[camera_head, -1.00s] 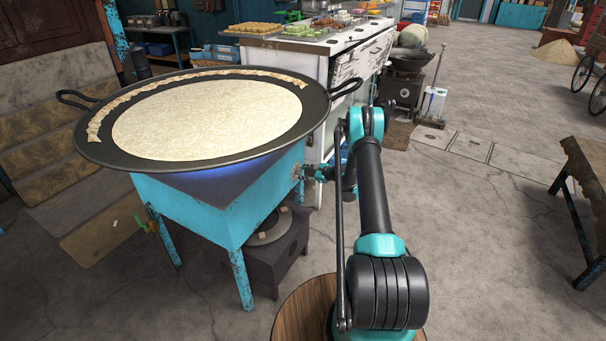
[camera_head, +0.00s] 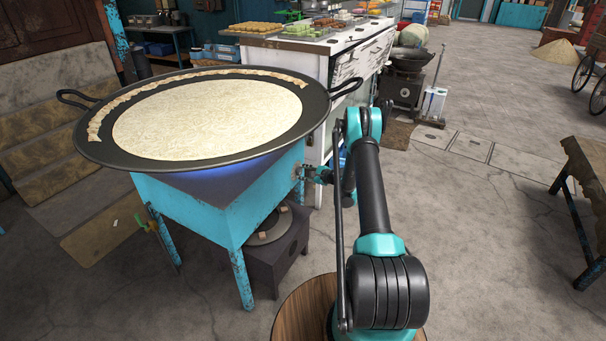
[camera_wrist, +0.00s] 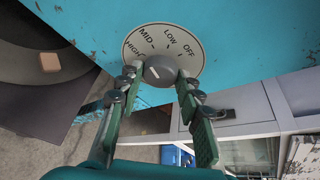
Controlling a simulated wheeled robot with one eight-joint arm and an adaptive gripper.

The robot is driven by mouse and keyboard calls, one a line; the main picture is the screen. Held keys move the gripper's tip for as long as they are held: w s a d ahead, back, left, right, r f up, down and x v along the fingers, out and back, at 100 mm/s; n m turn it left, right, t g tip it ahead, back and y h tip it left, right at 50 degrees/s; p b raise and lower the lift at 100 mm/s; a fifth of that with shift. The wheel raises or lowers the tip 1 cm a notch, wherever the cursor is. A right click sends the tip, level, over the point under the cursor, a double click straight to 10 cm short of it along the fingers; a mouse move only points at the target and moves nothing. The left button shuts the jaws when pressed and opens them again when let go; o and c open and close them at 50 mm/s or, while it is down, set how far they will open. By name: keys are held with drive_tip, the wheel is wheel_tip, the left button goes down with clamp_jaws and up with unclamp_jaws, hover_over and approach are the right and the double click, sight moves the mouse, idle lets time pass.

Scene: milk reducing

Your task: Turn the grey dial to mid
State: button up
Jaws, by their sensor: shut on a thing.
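The grey dial (camera_wrist: 160,70) is a round knob at the centre of a pale plate (camera_wrist: 188,45) marked HIGH, MID, LOW and OFF. The plate is on the side of the turquoise stove (camera_head: 228,208). My gripper (camera_wrist: 159,77) is shut on the dial, with one finger on each side of it. A short white mark shows on the knob's face, towards the HIGH and MID side; its exact setting is hard to tell. In the head view my gripper (camera_head: 311,173) is at the stove's right side, and the dial is too small to make out.
A wide black pan (camera_head: 90,140) with milk lies on the stove, above a blue glow. Its right handle (camera_head: 347,88) juts out above my arm. A white counter (camera_head: 322,60) stands behind. The floor to the right is mostly open.

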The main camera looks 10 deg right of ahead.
drive_tip(key=o, duration=1.1)
drive_tip(key=shift+o, duration=0.2)
drive_tip(key=shift+s, duration=0.1)
drive_tip(key=v, duration=0.7)
drive_tip(key=shift+d, duration=0.15)
drive_tip(key=shift+s+r, duration=0.1)
drive_tip(key=shift+s, duration=0.05)
drive_tip(key=s+a+r+n+g+h, duration=0.25)
drive_tip(key=s+r+n, duration=0.25)
drive_tip(key=s+r, duration=0.5)
drive_tip(key=s+a+r+n+g+h, duration=0.1)
drive_tip(key=s+a+r+n+g, duration=0.15)
drive_tip(key=s+r+n, duration=0.5)
drive_tip(key=s+d+r+n+h, duration=0.1)
drive_tip(key=s+n+h, duration=0.1)
drive_tip(key=s, duration=0.8)
drive_tip(key=s+d+r+n+g+h, duration=0.1)
drive_tip(key=s+n+h, duration=0.1)
drive_tip(key=s, duration=0.9)
drive_tip(key=s+d+r+n+h, duration=0.1)
drive_tip(key=s+d+n+h, duration=0.1)
drive_tip(key=s, duration=0.9)
drive_tip(key=shift+r+g, duration=0.3)
